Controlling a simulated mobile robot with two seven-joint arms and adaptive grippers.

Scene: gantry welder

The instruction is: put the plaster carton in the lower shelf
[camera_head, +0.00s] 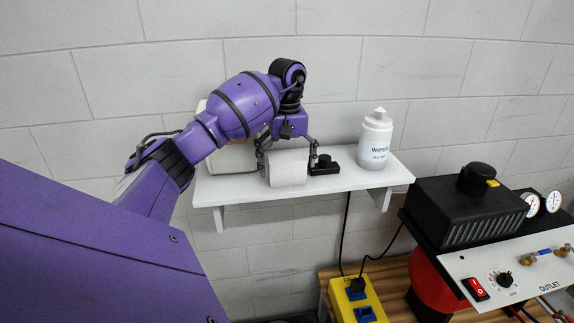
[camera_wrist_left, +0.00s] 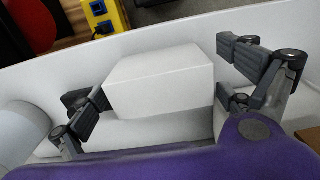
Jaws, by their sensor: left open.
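A plain white carton (camera_head: 287,169), which I take to be the plaster carton, sits on a white wall shelf (camera_head: 240,190). I cannot tell whether this shelf is the lower one; no second shelf shows. In the left wrist view the carton (camera_wrist_left: 160,82) lies between the spread fingers of my left gripper (camera_wrist_left: 160,92). The left finger is close to it, and the jaws are open. My right gripper is out of view.
A white labelled bottle (camera_head: 376,139) and a small black object (camera_head: 325,166) stand right of the carton. A pale object (camera_head: 230,157) is partly hidden behind my arm. Lower right are a black-and-red machine (camera_head: 465,210) and a yellow socket box (camera_head: 357,300).

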